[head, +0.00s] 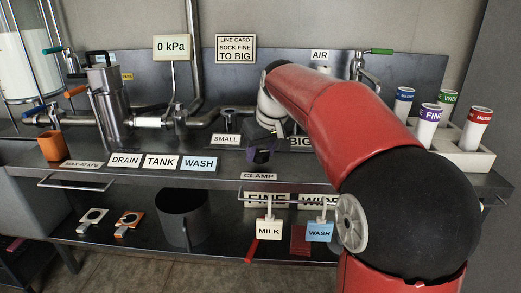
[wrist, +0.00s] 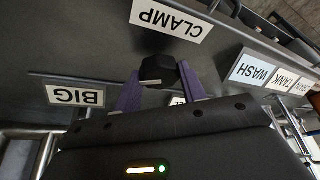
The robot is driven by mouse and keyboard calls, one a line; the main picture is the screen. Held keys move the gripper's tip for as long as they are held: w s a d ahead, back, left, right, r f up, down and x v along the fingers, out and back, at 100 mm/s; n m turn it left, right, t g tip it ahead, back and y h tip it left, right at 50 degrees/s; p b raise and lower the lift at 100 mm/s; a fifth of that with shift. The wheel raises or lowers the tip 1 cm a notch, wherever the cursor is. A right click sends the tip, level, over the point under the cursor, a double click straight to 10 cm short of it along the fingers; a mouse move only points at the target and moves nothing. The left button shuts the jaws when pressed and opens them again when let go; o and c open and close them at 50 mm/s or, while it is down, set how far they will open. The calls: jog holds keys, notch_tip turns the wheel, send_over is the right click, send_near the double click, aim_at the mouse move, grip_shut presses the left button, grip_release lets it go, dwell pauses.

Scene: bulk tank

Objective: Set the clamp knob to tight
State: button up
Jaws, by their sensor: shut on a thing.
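The clamp knob (wrist: 158,68) is black and sits between the two purple fingers of my gripper (wrist: 160,88) in the wrist view. The fingers are shut on its sides. A short pale mark shows on the knob's near edge; no scale or "tight" marking can be read. The CLAMP label (wrist: 172,19) lies just beyond the knob. In the head view my gripper (head: 263,153) is low over the bench, behind the CLAMP label (head: 258,176), and the knob is hard to make out there.
SMALL (head: 225,140) and BIG labels stand near my gripper, BIG partly hidden by my red arm. DRAIN, TANK and WASH (head: 199,163) labels line the bench's left front. Steel piping (head: 112,110) is at left; a white rack (head: 471,150) of coloured tubes is at right.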

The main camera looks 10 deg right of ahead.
jog(key=n+y, duration=0.1)
jog(key=n, duration=0.2)
jog(key=n+g+y, duration=0.1)
jog(key=n, duration=0.2)
jog(key=shift+w+d, duration=0.15)
jog(key=n+g, duration=0.1)
jog(key=n, duration=0.1)
jog(key=n+g+y, duration=0.1)
jog(key=n, duration=0.2)
jog(key=shift+n, duration=0.4)
jog(key=o, duration=1)
jog(key=shift+d, duration=0.1)
jog(key=v, duration=0.7)
jog(key=shift+w+d+r, duration=0.1)
jog(key=shift+d+r, duration=0.05)
jog(key=shift+r, duration=0.2)
